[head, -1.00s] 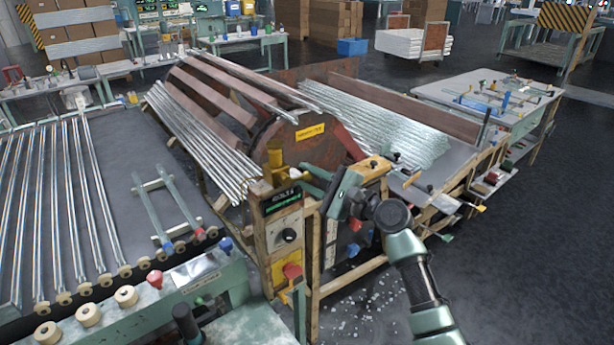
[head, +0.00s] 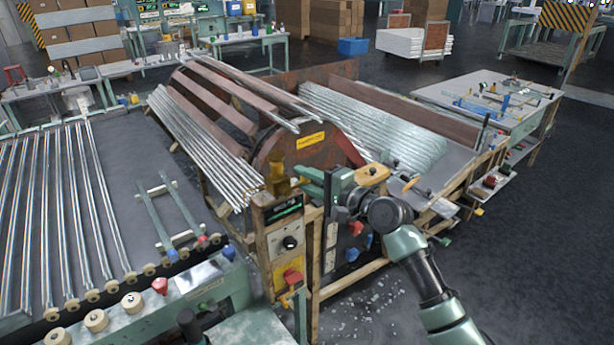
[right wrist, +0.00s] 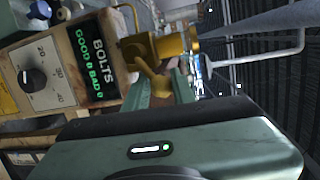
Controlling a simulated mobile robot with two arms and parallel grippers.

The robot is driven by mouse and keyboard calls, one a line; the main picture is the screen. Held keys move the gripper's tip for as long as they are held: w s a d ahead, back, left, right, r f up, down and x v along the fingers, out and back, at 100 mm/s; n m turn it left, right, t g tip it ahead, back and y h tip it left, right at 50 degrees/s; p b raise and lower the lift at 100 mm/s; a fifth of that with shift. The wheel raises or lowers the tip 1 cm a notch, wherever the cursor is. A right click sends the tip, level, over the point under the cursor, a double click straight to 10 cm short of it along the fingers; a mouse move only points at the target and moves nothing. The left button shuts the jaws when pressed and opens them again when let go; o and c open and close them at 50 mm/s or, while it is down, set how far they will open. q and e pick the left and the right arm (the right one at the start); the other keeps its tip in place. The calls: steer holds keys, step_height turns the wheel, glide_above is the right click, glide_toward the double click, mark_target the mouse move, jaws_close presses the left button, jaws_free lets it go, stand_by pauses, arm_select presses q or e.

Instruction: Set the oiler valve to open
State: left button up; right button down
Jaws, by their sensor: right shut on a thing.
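The oiler, a yellow brass-like body (head: 276,178), sits on top of the wooden control post beside the drum. In the right wrist view the oiler (right wrist: 172,45) has a bent yellow lever (right wrist: 152,78) below its body. My right gripper (head: 298,180) reaches in from the right at the oiler's height. In the right wrist view its green fingers (right wrist: 165,88) are closed on the lever, which is partly hidden between them. The valve's exact setting cannot be told. My left gripper is not in view.
A BOLTS counter display (right wrist: 95,58) and a black knob (right wrist: 33,78) are on the post, close to my gripper. The rusty drum (head: 290,150) with glass tubes stands behind. A red knob (head: 291,277) is lower on the post. Open floor lies at right.

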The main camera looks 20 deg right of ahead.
mark_target(281, 173)
steer(key=n+p, duration=0.1)
steer(key=a+r+n+p, duration=0.1)
steer(key=r+n+p, duration=0.1)
steer(key=n, duration=0.1)
steer(key=shift+s+a+r+h, duration=0.1)
steer(key=shift+s+a+h, duration=0.15)
steer(key=shift+h, duration=0.15)
steer(key=shift+s+a+n+h+p, duration=0.15)
steer(key=shift+a+n+h+p, duration=0.25)
steer(key=shift+n+p, duration=0.55)
steer(key=shift+s+a+n+h+p, duration=0.2)
steer(key=shift+a+n+p, duration=0.3)
steer(key=shift+n+p, duration=0.4)
steer(key=c, duration=1.5)
jaws_free()
steer(key=shift+c, duration=0.2)
steer(key=o, duration=0.4)
steer(key=shift+a, duration=0.1)
steer(key=shift+c, duration=0.2)
steer(key=shift+a, duration=0.1)
steer(key=shift+s, duration=0.1)
